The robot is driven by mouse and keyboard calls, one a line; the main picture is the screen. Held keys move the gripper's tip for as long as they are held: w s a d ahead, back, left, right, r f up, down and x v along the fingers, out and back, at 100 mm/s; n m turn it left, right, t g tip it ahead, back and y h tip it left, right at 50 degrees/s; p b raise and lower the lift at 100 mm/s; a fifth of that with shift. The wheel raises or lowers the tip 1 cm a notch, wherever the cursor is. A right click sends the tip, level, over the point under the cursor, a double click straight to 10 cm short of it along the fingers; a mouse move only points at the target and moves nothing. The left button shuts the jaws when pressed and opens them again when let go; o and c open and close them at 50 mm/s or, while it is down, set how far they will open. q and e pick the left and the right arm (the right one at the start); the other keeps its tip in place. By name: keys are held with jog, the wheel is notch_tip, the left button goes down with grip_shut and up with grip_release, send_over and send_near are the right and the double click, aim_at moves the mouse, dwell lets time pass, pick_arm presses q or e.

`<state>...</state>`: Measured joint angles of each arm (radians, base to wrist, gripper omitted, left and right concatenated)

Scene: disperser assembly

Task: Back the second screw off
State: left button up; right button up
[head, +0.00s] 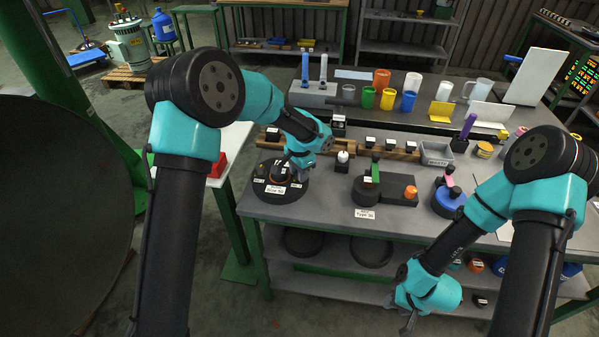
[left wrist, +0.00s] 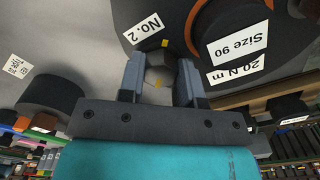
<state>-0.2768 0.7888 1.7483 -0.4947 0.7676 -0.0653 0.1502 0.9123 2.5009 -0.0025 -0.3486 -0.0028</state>
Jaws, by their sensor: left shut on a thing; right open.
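A round black fixture (head: 262,184) stands at the left front of the bench, with white labels and an orange ring. In the left wrist view, the fixture (left wrist: 185,12) carries labels reading "No. 2", "Size 90" and "20 N m". My left gripper (head: 299,176) is at the fixture's right side. In the left wrist view, my left gripper (left wrist: 160,80) is shut on a dark screw (left wrist: 160,75) beside the "No. 2" label, with small yellow marks near it. The screw's lower part is hidden. My right gripper (head: 407,324) is open, low in front of the bench, away from the fixture.
A dark block with an orange knob (head: 410,191) and a blue round part (head: 447,202) stand to the right on the bench. A wooden rail (head: 385,151) with small dark parts runs behind. Coloured cups (head: 388,98) stand farther back.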

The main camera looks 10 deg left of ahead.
pick_arm(q)
jog(key=n, duration=0.6)
dwell(0.4)
jog(key=o, duration=0.9)
jog(key=shift+r, duration=0.1)
notch_tip(320, 180, up, 17)
jog(key=shift+r, duration=0.15)
dwell(0.5)
